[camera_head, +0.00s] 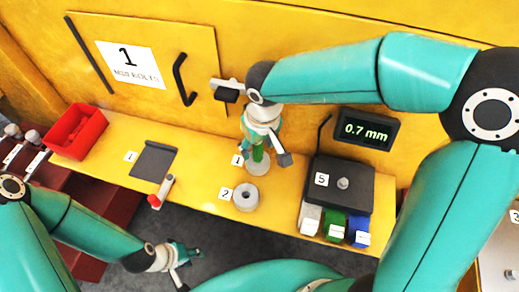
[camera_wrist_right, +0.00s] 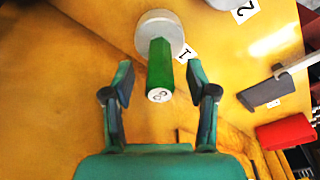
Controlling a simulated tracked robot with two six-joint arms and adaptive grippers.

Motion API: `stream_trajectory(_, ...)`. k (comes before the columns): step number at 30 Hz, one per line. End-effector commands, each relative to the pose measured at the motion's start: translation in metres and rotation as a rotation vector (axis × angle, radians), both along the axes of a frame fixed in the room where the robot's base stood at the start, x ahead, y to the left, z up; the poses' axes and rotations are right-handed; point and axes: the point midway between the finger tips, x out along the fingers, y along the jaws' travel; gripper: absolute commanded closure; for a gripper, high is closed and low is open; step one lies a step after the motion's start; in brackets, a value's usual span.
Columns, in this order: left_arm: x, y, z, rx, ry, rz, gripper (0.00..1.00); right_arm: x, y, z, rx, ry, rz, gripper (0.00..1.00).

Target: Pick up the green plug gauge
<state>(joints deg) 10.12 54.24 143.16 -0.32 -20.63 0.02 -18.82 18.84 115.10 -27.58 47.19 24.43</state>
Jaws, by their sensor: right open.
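The green plug gauge (camera_wrist_right: 160,68) stands up from a round pale base (camera_wrist_right: 160,28) beside the label 1 in the right wrist view. In the head view the gauge (camera_head: 258,153) shows partly behind my right gripper (camera_head: 264,150), above its round base (camera_head: 257,167). My right gripper (camera_wrist_right: 160,95) is open, with its two fingers apart on either side of the gauge's near end and no contact visible. My left gripper (camera_head: 187,268) is low at the left over the dark floor, away from the gauge; its jaw state is unclear.
A grey ring (camera_head: 246,197) sits by label 2. A dark box (camera_head: 340,185) with colored blocks below stands to the right, under a display reading 0.7 mm (camera_head: 366,130). A red bin (camera_head: 76,132) and a dark plate (camera_head: 153,160) lie left. The yellow wall is close behind.

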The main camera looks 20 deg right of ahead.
Motion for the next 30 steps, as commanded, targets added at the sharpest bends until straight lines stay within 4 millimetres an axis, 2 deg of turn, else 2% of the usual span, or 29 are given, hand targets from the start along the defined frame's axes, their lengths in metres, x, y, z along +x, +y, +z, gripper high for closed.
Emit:
stream_trajectory(6,-0.0001,-0.0001,-0.0001,0.0,0.0,0.0,0.6,0.0003,0.0002,-0.0006,0.0,-0.001,0.0,0.44)
stream_trajectory(16,-0.0001,-0.0001,-0.0001,0.0,0.0,0.0,0.6,0.0002,0.0001,-0.0003,0.0,-0.001,0.0,0.99)
stream_trajectory(30,-0.0001,0.0,0.0001,0.0,0.0,0.0,0.6,0.0007,-0.0003,0.0042,0.001,-0.003,-0.001,1.0)
